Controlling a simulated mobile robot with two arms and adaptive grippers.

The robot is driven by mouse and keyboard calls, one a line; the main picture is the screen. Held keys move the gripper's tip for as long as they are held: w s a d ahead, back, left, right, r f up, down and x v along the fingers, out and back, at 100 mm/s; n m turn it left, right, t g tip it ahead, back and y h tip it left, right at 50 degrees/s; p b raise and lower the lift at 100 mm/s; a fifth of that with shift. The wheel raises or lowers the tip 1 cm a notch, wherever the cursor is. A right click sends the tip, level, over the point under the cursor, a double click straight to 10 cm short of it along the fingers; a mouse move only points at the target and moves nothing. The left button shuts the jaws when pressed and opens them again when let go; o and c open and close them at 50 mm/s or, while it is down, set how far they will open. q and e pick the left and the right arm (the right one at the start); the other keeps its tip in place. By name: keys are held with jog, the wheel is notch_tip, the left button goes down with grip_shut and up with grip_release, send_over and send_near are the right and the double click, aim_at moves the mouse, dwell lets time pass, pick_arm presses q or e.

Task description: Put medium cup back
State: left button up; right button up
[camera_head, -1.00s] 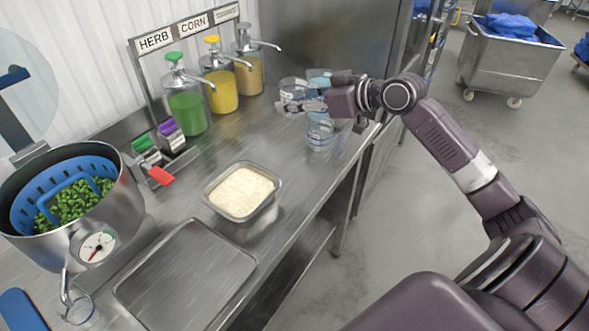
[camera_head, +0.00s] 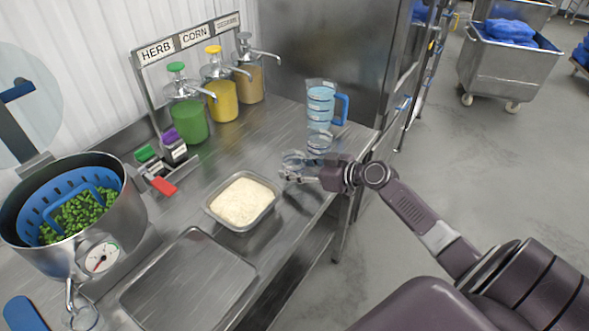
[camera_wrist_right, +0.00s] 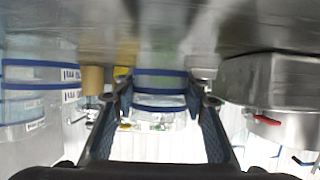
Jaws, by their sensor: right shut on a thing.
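My right gripper (camera_head: 291,177) is shut on a clear cup (camera_head: 292,160) near the counter's front edge, to the right of the rice pan. In the right wrist view the cup (camera_wrist_right: 160,101) shows blue bands and sits between the two fingers (camera_wrist_right: 163,88). Another clear cup (camera_head: 320,142) stands on the counter behind it. A larger clear pitcher (camera_head: 319,104) with blue markings and a blue handle stands farther back. Which of the two cups is the medium one is hard to tell. I cannot tell whether the held cup touches the counter. My left gripper is not in view.
A metal pan of rice (camera_head: 214,216) is close left of the held cup. Sauce dispensers (camera_head: 189,121) line the back wall. A pot with a blue strainer of peas (camera_head: 126,222) and an empty steel tray (camera_head: 187,282) are at left. The counter between dispensers and cups is clear.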

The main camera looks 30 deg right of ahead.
jog(key=shift+f, duration=0.45)
jog(key=shift+f+b, duration=0.15)
jog(key=shift+b, duration=0.2)
jog(key=o, duration=1.4)
jog(key=shift+c, duration=0.2)
